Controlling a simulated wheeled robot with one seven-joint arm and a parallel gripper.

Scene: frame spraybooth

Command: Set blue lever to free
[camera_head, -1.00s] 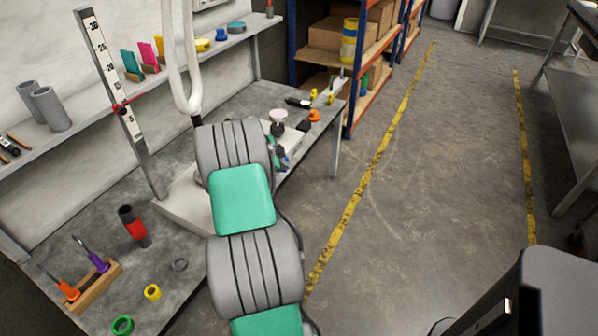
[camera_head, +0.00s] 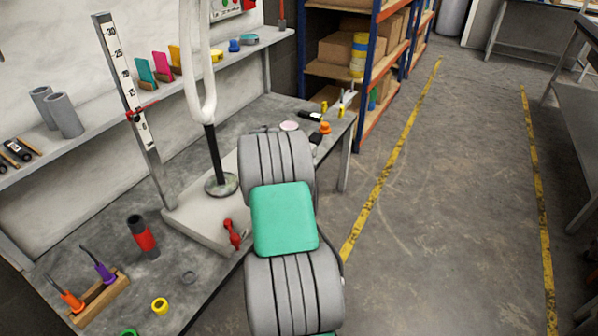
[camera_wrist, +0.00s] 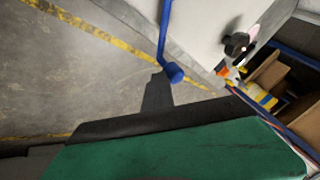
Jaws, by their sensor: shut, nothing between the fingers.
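The blue lever (camera_wrist: 174,72) shows in the wrist view as a thin blue rod with a round blue knob, beside the edge of a pale block. My gripper (camera_wrist: 157,80) appears in the wrist view as a dark shut finger shape, empty, just below and left of the knob. A small gap seems to lie between them, but depth is hard to judge. In the head view my arm hides the gripper and the blue lever. A red lever (camera_head: 232,233) sits on the front of the white base (camera_head: 190,225).
A post stands on the white base under a white hose (camera_head: 208,100). The bench holds a red-black cylinder (camera_head: 143,238), a wooden rack (camera_head: 103,297) and small rings. An orange item (camera_head: 325,128) lies at the far end. The floor to the right is clear.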

